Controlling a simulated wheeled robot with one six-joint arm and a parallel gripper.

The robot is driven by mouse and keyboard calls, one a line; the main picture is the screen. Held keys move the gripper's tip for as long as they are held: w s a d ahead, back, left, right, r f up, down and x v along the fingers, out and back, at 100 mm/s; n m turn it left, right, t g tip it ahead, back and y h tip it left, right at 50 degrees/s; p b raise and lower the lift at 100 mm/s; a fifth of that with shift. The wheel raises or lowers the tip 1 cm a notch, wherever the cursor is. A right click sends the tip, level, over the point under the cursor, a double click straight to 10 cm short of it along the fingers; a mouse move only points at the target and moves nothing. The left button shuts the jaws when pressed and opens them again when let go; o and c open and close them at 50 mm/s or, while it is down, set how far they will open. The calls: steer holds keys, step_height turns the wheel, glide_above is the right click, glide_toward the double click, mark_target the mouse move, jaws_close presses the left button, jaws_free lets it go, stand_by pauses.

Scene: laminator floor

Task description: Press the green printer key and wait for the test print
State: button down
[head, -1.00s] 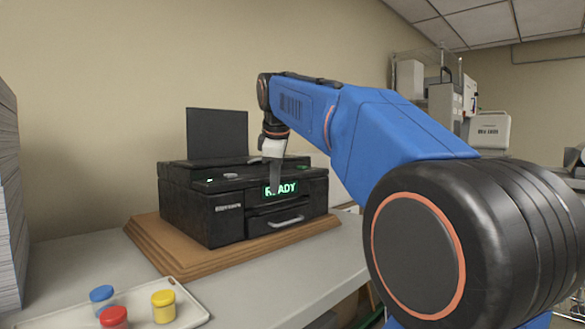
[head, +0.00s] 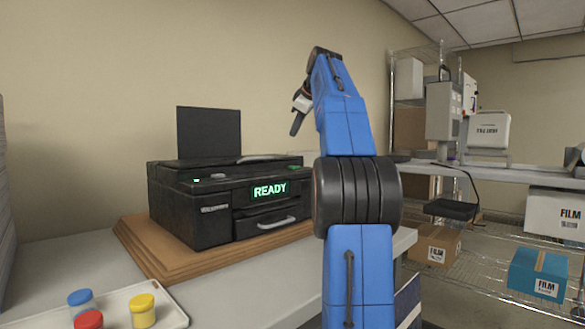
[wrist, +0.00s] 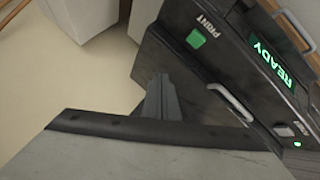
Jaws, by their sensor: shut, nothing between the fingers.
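The black printer (head: 190,212) stands on a wooden board, its lit display (head: 270,189) reading READY in green. The green key (wrist: 196,39) sits beside the word PRINT in the wrist view. In the head view it is a tiny green patch (head: 295,166) near the printer's top right edge. My gripper (head: 295,132) is shut and empty, in the air above and right of the printer in the head view. In the wrist view its dark fingers (wrist: 160,98) show below the key, apart from it in the picture. No printed sheet shows.
A tray (head: 172,315) with blue, red and yellow lidded jars stands at the front left. The wooden board (head: 150,262) juts out under the printer. A wire shelf (head: 480,255) with FILM boxes stands at the right. The counter front between tray and board is clear.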

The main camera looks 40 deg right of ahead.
mark_target(294, 167)
steer(key=shift+d, duration=0.1)
stand_by(0.3)
steer(key=shift+f, duration=4.4)
steer(key=shift+f, duration=0.15)
steer(key=shift+f, duration=0.25)
